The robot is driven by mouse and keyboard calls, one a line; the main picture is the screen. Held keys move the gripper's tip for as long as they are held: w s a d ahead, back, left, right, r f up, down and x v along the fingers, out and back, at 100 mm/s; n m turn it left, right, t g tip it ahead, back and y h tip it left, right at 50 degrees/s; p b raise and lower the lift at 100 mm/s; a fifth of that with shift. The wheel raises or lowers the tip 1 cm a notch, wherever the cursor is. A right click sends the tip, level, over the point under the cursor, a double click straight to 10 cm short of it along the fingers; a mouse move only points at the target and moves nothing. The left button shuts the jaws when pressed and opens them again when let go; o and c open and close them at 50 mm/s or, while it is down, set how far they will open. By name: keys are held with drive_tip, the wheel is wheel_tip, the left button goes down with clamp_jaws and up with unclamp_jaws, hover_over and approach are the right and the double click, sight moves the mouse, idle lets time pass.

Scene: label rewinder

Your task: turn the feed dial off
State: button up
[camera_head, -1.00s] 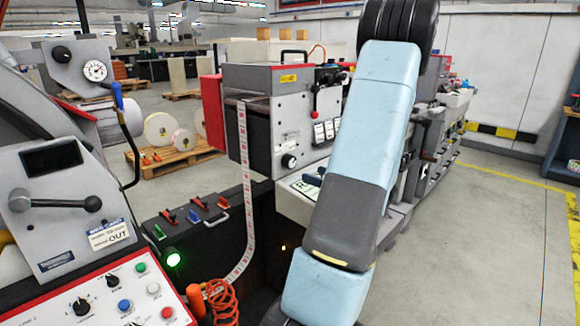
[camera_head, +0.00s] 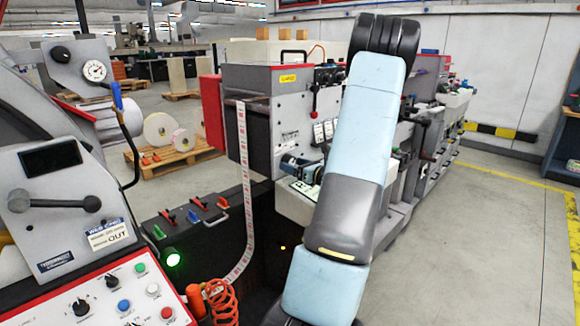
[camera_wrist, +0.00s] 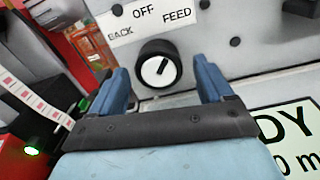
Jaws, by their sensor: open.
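My gripper (camera_wrist: 161,76) is open, with one blue finger on each side of the dial in the picture. I cannot tell whether either finger touches it.
A white sign (camera_wrist: 290,130) with large black letters lies at the lower right of the wrist view. A paper label web (camera_head: 246,190) hangs left of my arm. A control panel (camera_head: 100,300) with buttons stands at the near left. Open floor (camera_head: 490,230) lies right.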

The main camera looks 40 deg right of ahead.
drive_tip(key=shift+w, duration=0.65)
drive_tip(key=shift+c, duration=0.2)
